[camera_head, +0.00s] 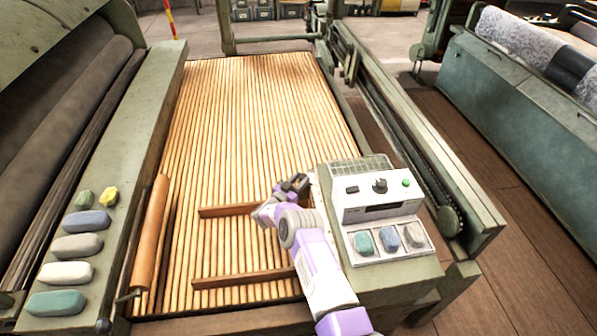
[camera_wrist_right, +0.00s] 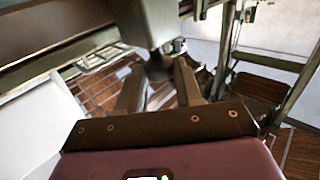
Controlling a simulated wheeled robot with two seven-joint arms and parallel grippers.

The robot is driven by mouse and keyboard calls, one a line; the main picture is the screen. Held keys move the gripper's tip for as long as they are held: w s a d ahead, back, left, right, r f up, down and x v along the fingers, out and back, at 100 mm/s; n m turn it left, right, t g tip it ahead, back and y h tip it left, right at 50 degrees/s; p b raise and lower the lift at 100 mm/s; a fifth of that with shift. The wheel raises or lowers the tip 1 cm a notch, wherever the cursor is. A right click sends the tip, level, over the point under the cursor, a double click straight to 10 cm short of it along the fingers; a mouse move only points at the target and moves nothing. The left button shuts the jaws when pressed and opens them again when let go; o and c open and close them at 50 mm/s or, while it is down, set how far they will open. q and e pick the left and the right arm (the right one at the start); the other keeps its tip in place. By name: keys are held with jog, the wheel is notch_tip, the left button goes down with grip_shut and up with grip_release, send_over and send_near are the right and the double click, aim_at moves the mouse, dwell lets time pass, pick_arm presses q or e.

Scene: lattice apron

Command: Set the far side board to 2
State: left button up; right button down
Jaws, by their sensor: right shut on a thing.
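The far side board (camera_head: 228,210) is a thin brown strip lying across the slatted lattice apron (camera_head: 235,110). A similar near side board (camera_head: 240,279) lies closer to me. My right gripper (camera_head: 296,184) is at the right end of the far side board, by the apron's right edge. In the right wrist view its fingers (camera_wrist_right: 160,76) are closed about a small dark piece below a grey-green block. That piece seems to belong to the far side board, but its join is hidden. I cannot read any scale number. My left gripper is out of view.
A control box (camera_head: 379,206) with a knob and a green button stands right of my right arm. Coloured fibre pieces (camera_head: 76,245) lie on the left ledge. A rail with a chain runs along the right.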

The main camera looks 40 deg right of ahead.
jog(key=shift+s+a, duration=0.15)
jog(key=shift+s, duration=0.1)
jog(key=c, duration=0.8)
grip_release()
jog(key=shift+a, duration=0.1)
jog(key=shift+p+v, duration=1.2)
jog(key=shift+v, duration=2.5)
